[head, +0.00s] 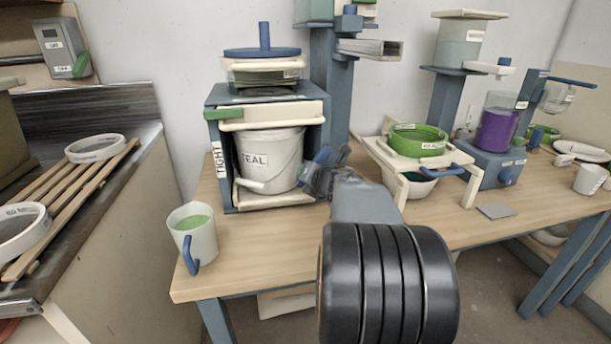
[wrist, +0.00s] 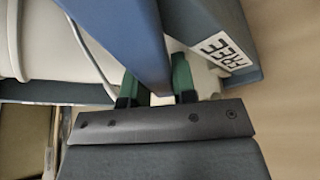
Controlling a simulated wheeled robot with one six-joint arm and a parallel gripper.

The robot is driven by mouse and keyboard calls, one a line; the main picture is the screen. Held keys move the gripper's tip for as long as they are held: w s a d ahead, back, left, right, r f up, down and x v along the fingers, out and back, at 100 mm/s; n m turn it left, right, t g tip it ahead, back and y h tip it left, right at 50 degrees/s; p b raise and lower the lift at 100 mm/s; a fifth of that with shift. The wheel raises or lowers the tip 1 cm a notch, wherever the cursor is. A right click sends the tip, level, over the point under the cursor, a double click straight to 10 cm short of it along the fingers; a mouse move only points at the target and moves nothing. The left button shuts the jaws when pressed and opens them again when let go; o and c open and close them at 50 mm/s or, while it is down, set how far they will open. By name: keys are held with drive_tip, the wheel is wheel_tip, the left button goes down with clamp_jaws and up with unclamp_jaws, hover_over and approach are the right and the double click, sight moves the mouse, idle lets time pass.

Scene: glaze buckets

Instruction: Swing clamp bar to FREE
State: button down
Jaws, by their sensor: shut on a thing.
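A blue bar (wrist: 118,35), which looks to be the clamp bar, runs down between the green fingers of my gripper (wrist: 160,86) in the wrist view. My gripper is shut on it. The FREE label (wrist: 215,50) is on a blue post just right of the bar. In the head view my gripper (head: 318,176) is at the right side of the blue press frame (head: 222,178). The TIGHT label (head: 217,160) is on its left post. The grey TEAL bucket (head: 268,145) stands inside the frame. My arm hides part of the right post and the FREE label there.
A cup of green glaze (head: 194,228) stands at the table's front left. A cream stand with a green sieve (head: 418,140) is to the right of my gripper. A purple container (head: 496,128) stands farther right. The wooden table (head: 243,245) is clear before the frame.

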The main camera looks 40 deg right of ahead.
idle(0.4)
drive_tip(key=c, duration=0.9)
unclamp_jaws()
drive_tip(key=shift+r, duration=0.1)
